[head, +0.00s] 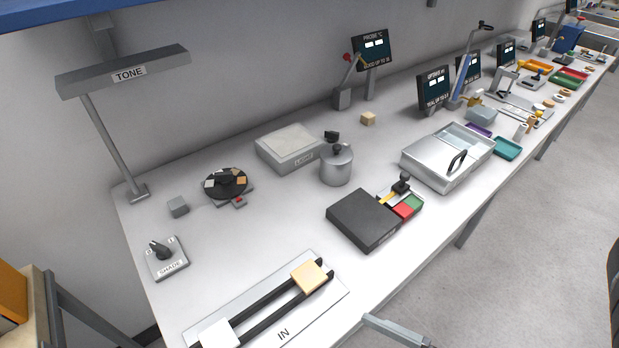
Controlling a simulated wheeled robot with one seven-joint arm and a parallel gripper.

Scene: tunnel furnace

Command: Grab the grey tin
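The grey tin (336,168) is a round metal canister with a lid and a dark knob on top. It stands upright on the long white bench in the head view, near the middle. A small black piece (331,136) shows just behind its lid. I see nothing holding the tin. My gripper cannot be made out in this view.
Left of the tin is a pale box (291,148); in front is a dark flat box (363,220) with coloured pads. Right is a metal case (447,157) with a handle. A TONE lamp (125,72) overhangs the bench's left end.

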